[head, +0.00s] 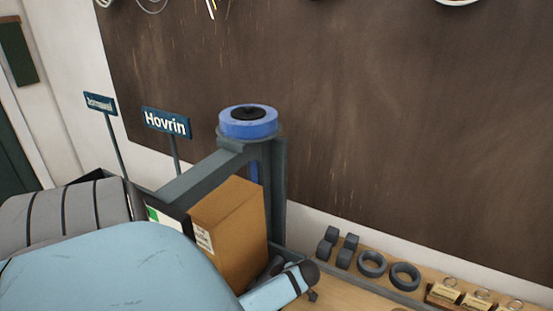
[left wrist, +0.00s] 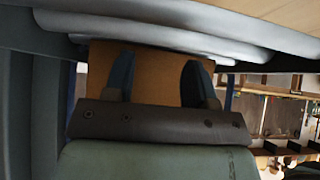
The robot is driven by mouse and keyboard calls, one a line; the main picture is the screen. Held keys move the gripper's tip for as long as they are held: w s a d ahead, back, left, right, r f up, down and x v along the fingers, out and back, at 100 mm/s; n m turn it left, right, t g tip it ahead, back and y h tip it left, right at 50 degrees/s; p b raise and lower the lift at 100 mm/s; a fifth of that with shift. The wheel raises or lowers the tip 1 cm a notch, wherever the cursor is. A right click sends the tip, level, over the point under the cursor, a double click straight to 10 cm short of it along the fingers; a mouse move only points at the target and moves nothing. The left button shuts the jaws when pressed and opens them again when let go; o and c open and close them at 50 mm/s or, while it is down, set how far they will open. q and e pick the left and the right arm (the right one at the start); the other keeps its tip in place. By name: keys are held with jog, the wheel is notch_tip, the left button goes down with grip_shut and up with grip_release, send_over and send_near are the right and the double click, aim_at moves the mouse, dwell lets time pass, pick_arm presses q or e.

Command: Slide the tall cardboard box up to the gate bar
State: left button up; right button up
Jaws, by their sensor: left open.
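The tall cardboard box (head: 238,232) stands upright in the head view, with a white printed label on its left face. The grey gate bar (head: 200,174) slants from a post down to the left, just behind the box's top in the picture. Whether they touch I cannot tell. My light blue left arm covers the lower left, and the left gripper is not clear there. In the left wrist view my left gripper (left wrist: 158,75) has its two dark fingers apart, with the box's brown cardboard (left wrist: 150,72) in front of and between them. Contact is unclear. My right gripper is not in view.
A blue round cap (head: 248,122) tops the gate post. Blue signs, one reading "Hovrin" (head: 166,123), stand at the left. Dark rings (head: 371,264) and small tagged blocks (head: 443,292) line the wooden bench at the right. A dark brown board rises behind.

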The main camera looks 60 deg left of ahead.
aim_at(252, 277)
pick_arm(q)
jog(key=shift+s+a, duration=0.4)
jog(key=shift+a, duration=0.35)
jog(key=shift+s+a, duration=0.4)
jog(key=shift+a, duration=0.45)
jog(key=shift+s+a, duration=0.35)
jog(key=shift+a, duration=0.25)
jog(key=shift+s+a, duration=0.35)
jog(key=shift+a, duration=0.25)
jog(key=w+d+r, duration=0.2)
jog(key=d+r, duration=0.1)
jog(key=d, duration=0.2)
jog(key=shift+w+d, duration=0.15)
jog(key=shift+w, duration=0.25)
